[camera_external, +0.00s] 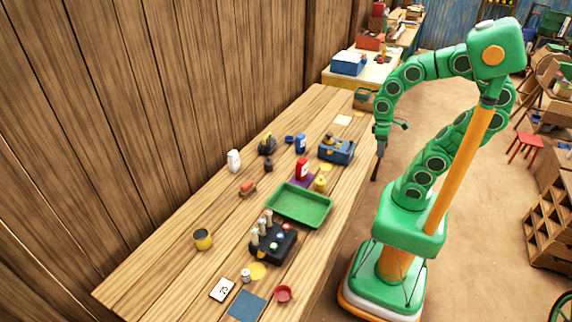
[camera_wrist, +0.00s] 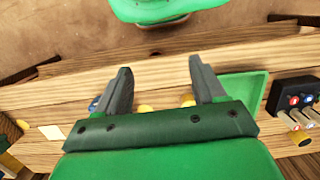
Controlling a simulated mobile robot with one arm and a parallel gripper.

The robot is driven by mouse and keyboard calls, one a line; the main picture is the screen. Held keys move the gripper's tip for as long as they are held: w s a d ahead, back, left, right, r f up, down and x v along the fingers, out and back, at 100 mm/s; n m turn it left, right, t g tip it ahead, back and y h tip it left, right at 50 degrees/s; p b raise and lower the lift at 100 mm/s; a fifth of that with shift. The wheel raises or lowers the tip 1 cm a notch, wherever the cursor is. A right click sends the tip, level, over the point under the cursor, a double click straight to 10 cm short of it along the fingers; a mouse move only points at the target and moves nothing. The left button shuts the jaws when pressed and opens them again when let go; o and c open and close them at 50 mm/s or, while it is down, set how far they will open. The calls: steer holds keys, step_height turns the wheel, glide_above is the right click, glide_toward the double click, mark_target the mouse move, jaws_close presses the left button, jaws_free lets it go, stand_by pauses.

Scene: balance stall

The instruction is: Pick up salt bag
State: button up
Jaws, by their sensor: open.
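A small white upright item (camera_external: 234,160), which looks like the salt bag, stands on the wooden table near the plank wall. Its label cannot be read, and I cannot pick it out in the wrist view. My gripper (camera_external: 377,165) hangs at the table's right edge, well away from it, across the table. In the wrist view my gripper (camera_wrist: 160,70) has its two grey fingers apart with nothing held between them. The table's edge lies beyond the fingers there.
A dark object (camera_external: 267,144) is right of the white item. The table's left front is mostly clear.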

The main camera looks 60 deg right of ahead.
steer(key=shift+o, duration=0.6)
steer(key=n+t, duration=0.2)
steer(key=n, duration=1.4)
glide_above(302, 160)
steer(key=f, duration=1.2)
steer(key=shift+s+a+f, duration=0.1)
steer(key=shift+s+a, duration=0.2)
steer(key=shift+s, duration=0.1)
steer(key=shift+w+f, duration=0.4)
steer(key=shift+d+f, duration=0.2)
steer(key=shift+f, duration=1.75)
steer(key=shift+d+f, duration=0.15)
steer(key=shift+f, duration=1.75)
